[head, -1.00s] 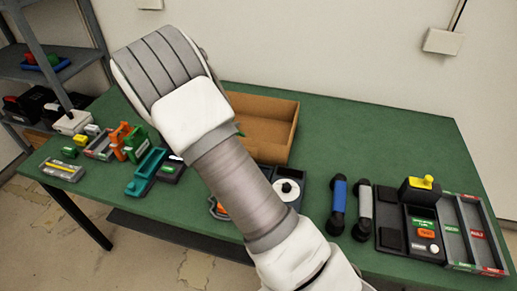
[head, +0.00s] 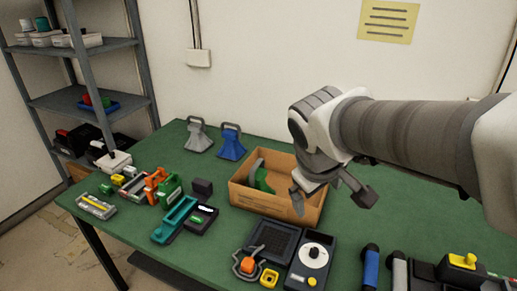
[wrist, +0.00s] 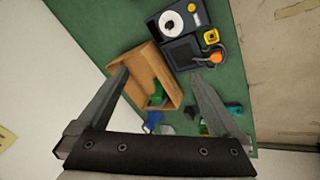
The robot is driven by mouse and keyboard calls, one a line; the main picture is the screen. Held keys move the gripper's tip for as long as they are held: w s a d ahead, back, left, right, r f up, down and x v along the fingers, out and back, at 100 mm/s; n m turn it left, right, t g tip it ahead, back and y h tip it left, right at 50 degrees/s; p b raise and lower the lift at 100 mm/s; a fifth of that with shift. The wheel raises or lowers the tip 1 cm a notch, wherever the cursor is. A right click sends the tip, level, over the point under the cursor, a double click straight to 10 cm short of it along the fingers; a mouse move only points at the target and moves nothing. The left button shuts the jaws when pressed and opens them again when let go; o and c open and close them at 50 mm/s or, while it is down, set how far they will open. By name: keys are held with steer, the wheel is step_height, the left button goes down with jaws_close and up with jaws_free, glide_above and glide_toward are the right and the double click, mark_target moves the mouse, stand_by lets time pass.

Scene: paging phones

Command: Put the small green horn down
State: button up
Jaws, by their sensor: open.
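The small green horn (head: 262,179) is in the open cardboard box (head: 290,208) on the green table, leaning near the box's left side. Its lower part is hidden by the front wall. In the wrist view the green horn (wrist: 157,97) shows partly inside the box (wrist: 150,62). My gripper (head: 333,198) is open, with nothing between its fingers, above the right part of the box and apart from the horn. In the wrist view my open gripper (wrist: 160,75) spans the box.
A grey horn (head: 198,135) and a blue horn (head: 231,142) stand behind the box. Several small devices crowd the table's left. Green table is free at the back left.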

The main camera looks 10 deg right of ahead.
steer(key=s+a+r+m+t+y, duration=0.1)
steer(key=s+a+m+y, duration=0.2)
steer(key=s, duration=0.5)
steer(key=shift+s+a+m, duration=0.4)
steer(key=shift+a+m, duration=0.3)
steer(key=shift+a, duration=0.2)
